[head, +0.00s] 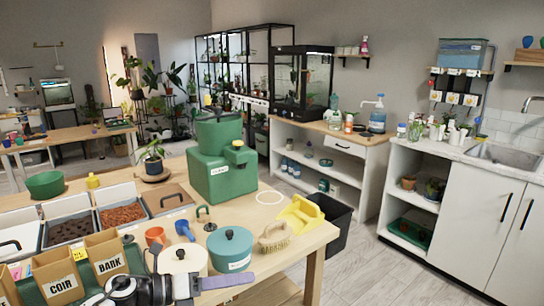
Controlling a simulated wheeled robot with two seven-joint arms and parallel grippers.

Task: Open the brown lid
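My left gripper (185,286) is low at the picture's bottom edge, in front of the cream pot (183,262). It is well in front of the brown lid and apart from it. Its dark parts overlap the pot, so I cannot tell how far its fingers are apart. My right gripper is not in view.
Beside the brown lid stand open bins of reddish pellets (122,215) and dark soil (70,229). A potted plant (153,165) is behind it, and a green machine (222,172) right. An orange mug (155,236), blue scoop (184,230) and teal pot (230,248) stand in front.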

